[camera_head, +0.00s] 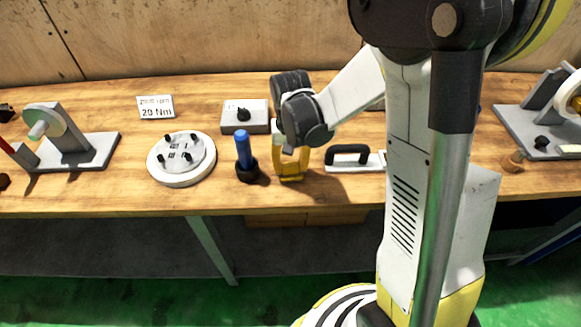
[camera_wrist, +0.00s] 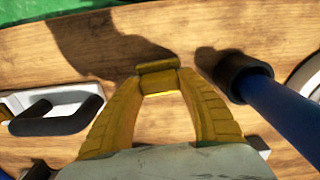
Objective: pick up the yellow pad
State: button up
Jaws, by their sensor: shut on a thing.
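The yellow pad (camera_wrist: 158,67) is a small flat yellow piece between the two yellow fingertips of my gripper (camera_wrist: 160,78) in the wrist view. The fingers converge on it from both sides and are shut on it. In the head view my gripper (camera_head: 291,172) points down over the front part of the workbench. There the pad cannot be told apart from the yellow fingers. Dark shadows lie on the wood around the fingertips. I cannot tell whether the pad touches the bench.
A blue-handled tool in a black holder (camera_head: 243,158) stands close left of my gripper. A black-handled white plate (camera_head: 350,160) lies close right. A round white base (camera_head: 180,176), a grey block (camera_head: 245,121) and a sign (camera_head: 155,107) are farther left or behind. The wooden bench (camera_head: 110,196) has bare front strips.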

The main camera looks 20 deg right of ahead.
aim_at(293, 163)
jog(key=r, duration=0.1)
jog(key=r+p, duration=0.1)
jog(key=r, duration=0.1)
jog(key=r+p, duration=0.1)
jog(key=shift+d+r, duration=0.3)
jog(key=shift+r, duration=0.05)
jog(key=d+r+p, duration=0.1)
jog(key=d+r, duration=0.1)
jog(key=d, duration=0.1)
jog(key=d+r+p, duration=0.1)
jog(key=d+r, duration=0.1)
jog(key=d, duration=0.2)
jog(key=d+r+p, duration=0.1)
jog(key=d+r, duration=0.1)
jog(key=d, duration=0.2)
jog(key=shift+s+p, duration=0.3)
jog(key=shift+s, duration=0.1)
jog(key=o, duration=0.4)
jog(key=shift+c, duration=1.2)
